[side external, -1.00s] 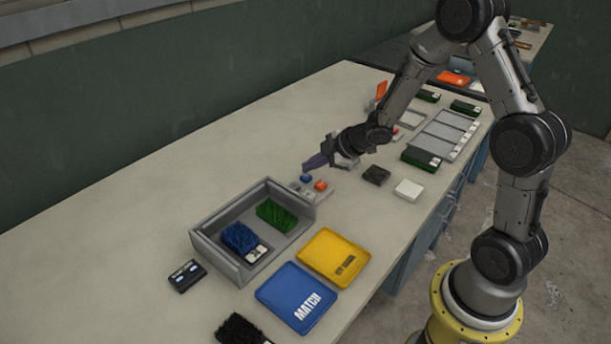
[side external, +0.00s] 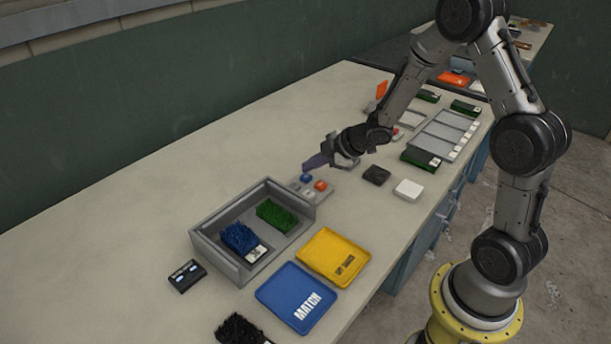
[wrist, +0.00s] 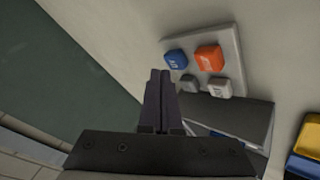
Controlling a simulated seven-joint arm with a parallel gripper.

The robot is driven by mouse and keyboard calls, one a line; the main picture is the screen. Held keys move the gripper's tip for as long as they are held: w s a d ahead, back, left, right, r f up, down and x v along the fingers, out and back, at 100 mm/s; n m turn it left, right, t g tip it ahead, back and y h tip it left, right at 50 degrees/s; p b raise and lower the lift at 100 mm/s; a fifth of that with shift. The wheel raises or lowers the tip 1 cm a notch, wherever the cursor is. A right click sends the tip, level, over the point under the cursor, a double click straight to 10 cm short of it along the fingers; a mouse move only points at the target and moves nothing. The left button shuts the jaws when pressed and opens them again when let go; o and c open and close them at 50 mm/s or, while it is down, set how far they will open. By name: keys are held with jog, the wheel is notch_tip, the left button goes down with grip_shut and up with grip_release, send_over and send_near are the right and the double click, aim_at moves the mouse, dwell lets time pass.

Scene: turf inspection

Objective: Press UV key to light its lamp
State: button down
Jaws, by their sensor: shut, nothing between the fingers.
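A small grey key panel (side external: 326,191) lies on the bench beside the grey tray. It carries a blue key (side external: 306,177) and an orange key (side external: 320,185), with two grey keys in the other row. In the wrist view the blue key (wrist: 175,58) bears a small white mark too blurred to read. My gripper (side external: 307,167) is shut and empty, pointing down close to the blue key. In the wrist view its fingertips (wrist: 160,74) are just left of the blue key; I cannot tell whether they touch it. I cannot tell which thing is the lamp.
The open grey tray (side external: 304,195) holds a blue turf piece (side external: 240,238) and a green one (side external: 277,215). A yellow tray (side external: 320,265) and a blue MATCH tray (side external: 283,296) lie in front. A black box (side external: 187,276) shows two pale windows. The bench's back left is clear.

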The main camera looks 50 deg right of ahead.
aim_at(311, 177)
jog(key=shift+f, duration=0.1)
dwell(0.3)
jog(key=shift+f, duration=0.4)
jog(key=shift+f, duration=0.3)
dwell(0.5)
jog(key=shift+r, duration=0.75)
jog(key=shift+r, duration=0.1)
notch_tip(311, 177, up, 6)
jog(key=shift+f, duration=0.1)
dwell(0.5)
